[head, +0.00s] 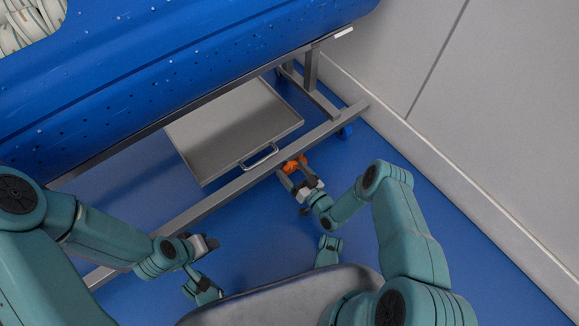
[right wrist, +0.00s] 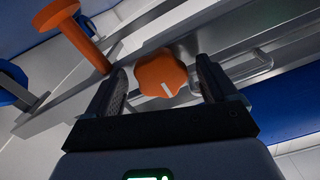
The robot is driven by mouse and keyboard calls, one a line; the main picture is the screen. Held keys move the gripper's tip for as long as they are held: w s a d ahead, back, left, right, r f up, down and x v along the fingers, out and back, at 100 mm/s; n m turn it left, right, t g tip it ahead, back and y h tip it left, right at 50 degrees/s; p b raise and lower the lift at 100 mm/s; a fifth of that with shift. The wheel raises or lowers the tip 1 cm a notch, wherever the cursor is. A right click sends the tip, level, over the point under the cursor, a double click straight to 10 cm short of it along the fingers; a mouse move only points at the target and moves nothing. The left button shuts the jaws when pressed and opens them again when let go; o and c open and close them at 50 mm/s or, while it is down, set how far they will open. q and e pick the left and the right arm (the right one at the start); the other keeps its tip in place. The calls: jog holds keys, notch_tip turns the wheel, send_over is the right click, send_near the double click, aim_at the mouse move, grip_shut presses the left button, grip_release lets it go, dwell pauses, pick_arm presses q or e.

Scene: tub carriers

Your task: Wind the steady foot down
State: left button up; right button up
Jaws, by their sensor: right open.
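An orange lobed knob with a white mark (right wrist: 162,73) shows in the right wrist view, at the frame's metal rail. It also shows in the head view as a small orange patch (head: 292,165). An orange stem with a round disc end (right wrist: 80,35) stands to the upper left of the knob; it looks like the steady foot. My right gripper (right wrist: 163,85) is open, with one finger on each side of the knob. Whether the fingers touch it I cannot tell. My left gripper (head: 208,243) is low at the left in the head view, away from the knob; its jaws are unclear.
A large blue tub (head: 170,75) on a grey metal frame (head: 235,185) fills the upper left. A grey tray with a handle (head: 225,125) sits beneath it. A blue wheel (head: 345,132) and a pale wall (head: 480,100) are to the right. Blue floor is clear beside the frame.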

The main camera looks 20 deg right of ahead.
pick_arm(q)
jog(key=shift+w+a, duration=0.1)
jog(key=shift+w, duration=0.2)
pick_arm(e)
jog(key=shift+w+a, duration=0.1)
jog(key=shift+w, duration=0.05)
jog(key=c, duration=1.1)
pick_arm(q)
jog(key=shift+s+r, duration=0.1)
jog(key=shift+s, duration=0.05)
pick_arm(e)
jog(key=shift+o, duration=0.2)
jog(key=shift+n, duration=0.3)
